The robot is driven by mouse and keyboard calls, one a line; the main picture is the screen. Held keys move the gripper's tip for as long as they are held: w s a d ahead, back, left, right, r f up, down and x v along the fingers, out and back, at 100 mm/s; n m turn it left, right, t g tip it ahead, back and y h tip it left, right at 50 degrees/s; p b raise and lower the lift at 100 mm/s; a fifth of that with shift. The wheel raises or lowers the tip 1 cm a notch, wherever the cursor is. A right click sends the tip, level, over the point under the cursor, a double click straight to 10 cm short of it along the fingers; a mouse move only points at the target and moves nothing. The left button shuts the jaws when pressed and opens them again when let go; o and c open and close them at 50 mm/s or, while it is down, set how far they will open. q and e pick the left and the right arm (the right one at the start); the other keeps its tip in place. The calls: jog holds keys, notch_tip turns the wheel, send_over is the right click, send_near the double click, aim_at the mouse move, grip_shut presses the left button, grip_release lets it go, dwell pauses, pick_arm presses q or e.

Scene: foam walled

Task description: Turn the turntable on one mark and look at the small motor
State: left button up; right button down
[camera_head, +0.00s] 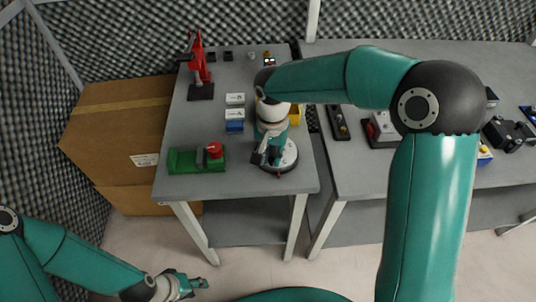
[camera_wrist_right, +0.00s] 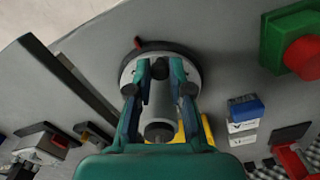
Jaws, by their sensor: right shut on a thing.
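The turntable (camera_head: 290,160) is a round, pale disc on a dark base near the front right corner of the left table. It also shows in the right wrist view (camera_wrist_right: 196,70), with a small red mark (camera_wrist_right: 138,43) at its rim. My right gripper (camera_head: 269,158) is over the turntable, pointing down. In the right wrist view its fingers (camera_wrist_right: 160,72) are shut on the small motor (camera_wrist_right: 160,105), a grey cylinder on the disc. In the head view the gripper largely hides the motor. My left gripper (camera_head: 190,285) is low at the bottom left, away from the table; its finger gap is unclear.
A green block with a red knob (camera_head: 198,160), blue and white boxes (camera_head: 235,120) and a red stand (camera_head: 199,75) share the left table. A yellow thing (camera_head: 295,115) is close behind my gripper. A second table (camera_head: 345,175) with several devices stands right, across a gap.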

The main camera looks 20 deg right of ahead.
aim_at(291, 159)
jog(key=shift+s+d+r+n, duration=0.1)
jog(key=shift+d+n, duration=0.15)
jog(key=shift+n, duration=0.3)
jog(key=shift+s+d+f+n, duration=0.1)
jog(key=shift+d+n, duration=0.1)
jog(key=shift+n, duration=0.4)
jog(key=shift+s+d+r+n, duration=0.1)
jog(key=shift+d+n, duration=0.15)
jog(key=shift+n, duration=0.3)
jog(key=shift+d+n, duration=0.35)
jog(key=shift+n, duration=0.5)
jog(key=shift+d+n, duration=0.35)
jog(key=shift+n, duration=0.5)
jog(key=shift+d+n, duration=0.35)
jog(key=shift+n, duration=0.5)
jog(key=shift+d+n, duration=0.35)
jog(key=shift+n, duration=0.5)
jog(key=shift+w+d+n+p, duration=0.2)
jog(key=shift+d+n, duration=0.1)
jog(key=shift+n, duration=0.4)
jog(key=shift+w+d+n+p, duration=0.1)
jog(key=shift+d+n+p, duration=0.15)
jog(key=shift+n, duration=0.45)
jog(key=c, duration=1.2)
grip_release()
jog(key=shift+o, duration=0.7)
jog(key=shift+s, duration=0.1)
